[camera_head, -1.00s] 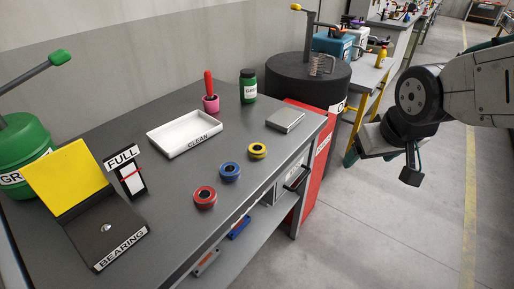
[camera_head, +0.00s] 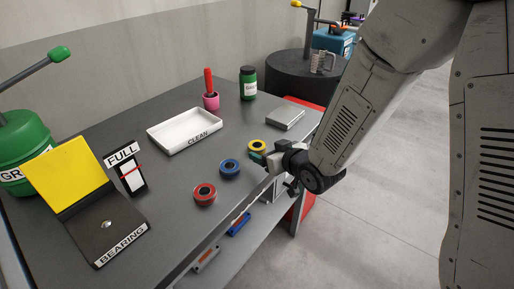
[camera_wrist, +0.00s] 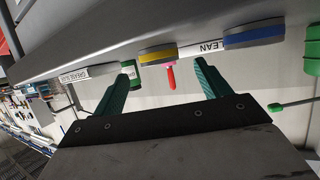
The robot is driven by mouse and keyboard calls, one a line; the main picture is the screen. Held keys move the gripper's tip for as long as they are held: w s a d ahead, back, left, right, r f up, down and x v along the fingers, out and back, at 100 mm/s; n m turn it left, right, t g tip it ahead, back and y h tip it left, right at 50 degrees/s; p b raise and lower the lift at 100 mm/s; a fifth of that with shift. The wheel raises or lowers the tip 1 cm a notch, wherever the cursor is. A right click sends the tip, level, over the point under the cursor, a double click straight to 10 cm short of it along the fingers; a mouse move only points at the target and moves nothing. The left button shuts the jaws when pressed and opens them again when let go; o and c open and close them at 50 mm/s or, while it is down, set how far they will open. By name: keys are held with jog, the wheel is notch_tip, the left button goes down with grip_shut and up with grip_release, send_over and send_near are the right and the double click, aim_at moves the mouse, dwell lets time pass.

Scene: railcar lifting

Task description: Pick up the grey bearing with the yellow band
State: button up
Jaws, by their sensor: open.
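The grey bearing with the yellow band (camera_head: 257,145) lies flat on the grey workbench, to the upper right of the blue-banded bearing (camera_head: 230,169) and the red-banded bearing (camera_head: 204,195). My gripper (camera_head: 258,158) is at the bench's front edge, low and close to the yellow-banded bearing. In the wrist view, which looks upside down, my gripper (camera_wrist: 165,65) has its green fingers apart and nothing held. The yellow-banded bearing (camera_wrist: 157,55) shows ahead, within the span between the fingertips. The blue-banded bearing (camera_wrist: 254,38) is outside them to the right.
A white CLEAN tray (camera_head: 184,134) stands behind the bearings. A yellow and black BEARING stand (camera_head: 100,225) and FULL sign (camera_head: 127,168) are at left.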

aim_at(259, 146)
jog(key=x, duration=0.5)
jog(key=shift+w, duration=0.1)
jog(key=c, duration=1.3)
jog(key=shift+o, duration=0.2)
jog(key=shift+r, duration=0.15)
